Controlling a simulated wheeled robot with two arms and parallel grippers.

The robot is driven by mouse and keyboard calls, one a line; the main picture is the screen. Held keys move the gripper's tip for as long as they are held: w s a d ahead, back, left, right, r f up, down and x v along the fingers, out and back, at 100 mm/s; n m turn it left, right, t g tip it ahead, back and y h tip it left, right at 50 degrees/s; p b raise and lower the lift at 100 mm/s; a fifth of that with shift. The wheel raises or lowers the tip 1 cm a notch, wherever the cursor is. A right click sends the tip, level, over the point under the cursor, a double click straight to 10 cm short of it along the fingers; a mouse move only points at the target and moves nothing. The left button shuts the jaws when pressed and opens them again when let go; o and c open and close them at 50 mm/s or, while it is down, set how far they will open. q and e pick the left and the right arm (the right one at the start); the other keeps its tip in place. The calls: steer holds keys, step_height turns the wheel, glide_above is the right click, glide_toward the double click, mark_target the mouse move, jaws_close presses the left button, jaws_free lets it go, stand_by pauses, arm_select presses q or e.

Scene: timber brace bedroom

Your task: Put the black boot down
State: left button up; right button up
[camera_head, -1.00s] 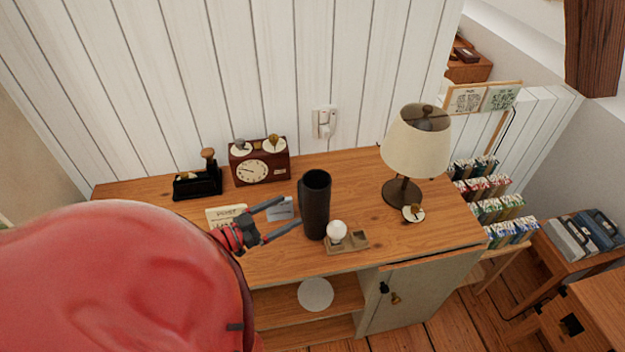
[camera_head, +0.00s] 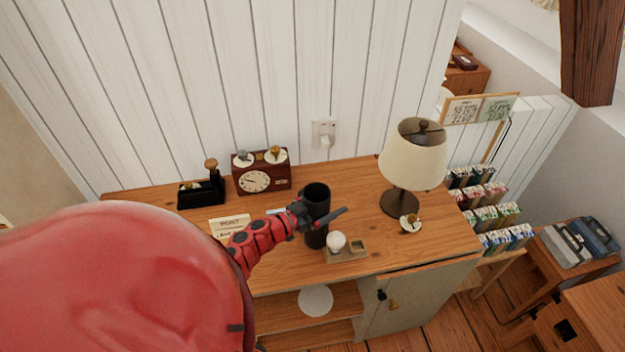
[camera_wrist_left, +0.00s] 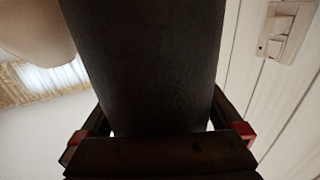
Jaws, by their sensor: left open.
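The black boot (camera_head: 316,238) shows as a tall dark open-topped cylinder standing upright on the wooden desk (camera_head: 270,262). My left gripper (camera_head: 322,214) is at its upper part, with the jaws open and one finger passing across its front. In the left wrist view the dark body of the boot (camera_wrist_left: 145,65) fills the middle, between the two fingers. Whether either finger touches it I cannot tell. My right gripper is not in view.
A white ball (camera_head: 336,240) on a small wooden tray (camera_head: 352,253) stands right beside the boot. A table lamp (camera_head: 412,160) stands to the right.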

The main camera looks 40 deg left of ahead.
arm_select(q)
jaws_close()
stand_by(0.5)
steer(key=shift+r, duration=0.1)
